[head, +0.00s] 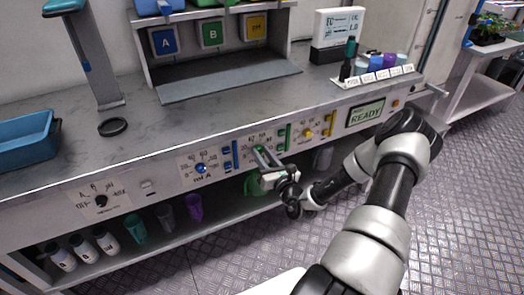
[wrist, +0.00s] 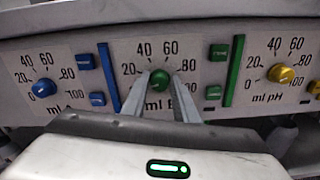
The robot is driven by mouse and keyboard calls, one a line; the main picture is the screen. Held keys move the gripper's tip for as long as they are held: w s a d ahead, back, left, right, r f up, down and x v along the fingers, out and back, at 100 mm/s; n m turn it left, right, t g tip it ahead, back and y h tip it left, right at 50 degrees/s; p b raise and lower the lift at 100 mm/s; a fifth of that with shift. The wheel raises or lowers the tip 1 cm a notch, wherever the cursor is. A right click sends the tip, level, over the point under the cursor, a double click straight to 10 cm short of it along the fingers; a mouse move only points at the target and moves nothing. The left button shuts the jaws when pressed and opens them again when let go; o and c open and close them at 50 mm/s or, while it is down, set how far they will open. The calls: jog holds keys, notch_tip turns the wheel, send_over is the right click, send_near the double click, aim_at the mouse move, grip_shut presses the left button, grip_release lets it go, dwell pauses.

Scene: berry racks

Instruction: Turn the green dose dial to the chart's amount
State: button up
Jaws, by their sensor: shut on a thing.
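The green dose dial (wrist: 160,79) sits on the bench's front panel, in the middle of the wrist view, within a printed scale that shows 20, 40, 60 and 80. My gripper (wrist: 160,86) has one finger on each side of the dial and is shut on it. In the head view my gripper (head: 268,160) reaches the panel from the lower right and mostly hides the dial. The dial's pointer cannot be made out. A white chart-like display (head: 340,23) stands at the back right of the bench; its text is too small to read.
A blue dial (wrist: 44,88) is on the left and a yellow dial (wrist: 281,74) on the right, with coloured buttons and bars between. A screen (head: 365,114) reads READY. Bottles and cups stand on the lower shelf (head: 180,232). The bench top (head: 160,125) is mostly clear.

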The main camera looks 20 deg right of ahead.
jog(key=m+p, duration=0.2)
jog(key=m, duration=0.1)
jog(key=shift+m+p, duration=0.4)
jog(key=m+p, duration=0.2)
jog(key=m, duration=0.2)
jog(key=shift+d+m, duration=0.1)
jog(key=shift+m, duration=0.2)
jog(key=m+p, duration=0.1)
jog(key=m, duration=0.2)
jog(key=shift+f+m, duration=0.15)
jog(key=shift+m, duration=0.15)
jog(key=m+p, duration=0.1)
jog(key=m, duration=0.3)
jog(key=shift+f+m, duration=0.1)
jog(key=shift+m, duration=0.2)
jog(key=m, duration=0.4)
jog(key=shift+f, duration=0.1)
jog(key=shift+a+m+b, duration=0.2)
jog(key=shift+m+b, duration=0.6)
jog(key=shift+m, duration=5.5)
